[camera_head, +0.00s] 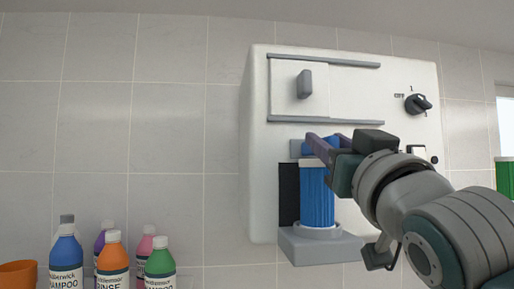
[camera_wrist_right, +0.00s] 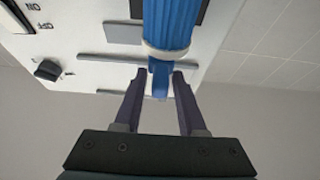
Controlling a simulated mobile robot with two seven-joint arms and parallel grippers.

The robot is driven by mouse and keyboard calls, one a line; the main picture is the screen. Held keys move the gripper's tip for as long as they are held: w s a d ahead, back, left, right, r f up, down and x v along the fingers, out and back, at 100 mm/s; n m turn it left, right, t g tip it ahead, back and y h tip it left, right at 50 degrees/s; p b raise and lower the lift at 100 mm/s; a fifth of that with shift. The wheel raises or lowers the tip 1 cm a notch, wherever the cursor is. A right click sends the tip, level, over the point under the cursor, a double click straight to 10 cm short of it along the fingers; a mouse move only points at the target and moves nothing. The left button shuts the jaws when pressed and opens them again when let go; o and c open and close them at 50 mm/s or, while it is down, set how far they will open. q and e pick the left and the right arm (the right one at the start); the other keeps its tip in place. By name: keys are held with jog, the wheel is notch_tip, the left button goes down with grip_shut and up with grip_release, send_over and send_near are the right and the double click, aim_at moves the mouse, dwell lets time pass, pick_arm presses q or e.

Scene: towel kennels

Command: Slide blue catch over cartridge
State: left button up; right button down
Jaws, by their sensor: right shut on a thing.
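The blue ribbed cartridge (camera_head: 317,197) stands upright on the grey ledge (camera_head: 318,249) of the white wall unit, with a pale collar at its top. It also shows in the right wrist view (camera_wrist_right: 172,20). My right gripper (camera_head: 320,143) is at the cartridge's upper end, shut on the small blue catch (camera_head: 334,144). In the right wrist view the catch (camera_wrist_right: 160,83) sits between the two purple fingers, just beyond the cartridge's pale collar. The fingers partly hide the catch, so I cannot tell how far it covers the cartridge. My left gripper is out of view.
The white unit (camera_head: 262,90) has a sliding panel with a grey handle (camera_head: 304,84) above and a dark knob (camera_head: 417,104) at upper right. Several bottles, including a blue one (camera_head: 66,255), stand at lower left. The tiled wall between is clear.

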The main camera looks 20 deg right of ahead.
jog(key=shift+w+a, duration=0.1)
jog(key=shift+a, duration=0.3)
jog(key=c, duration=0.8)
grip_release()
jog(key=shift+o, duration=0.2)
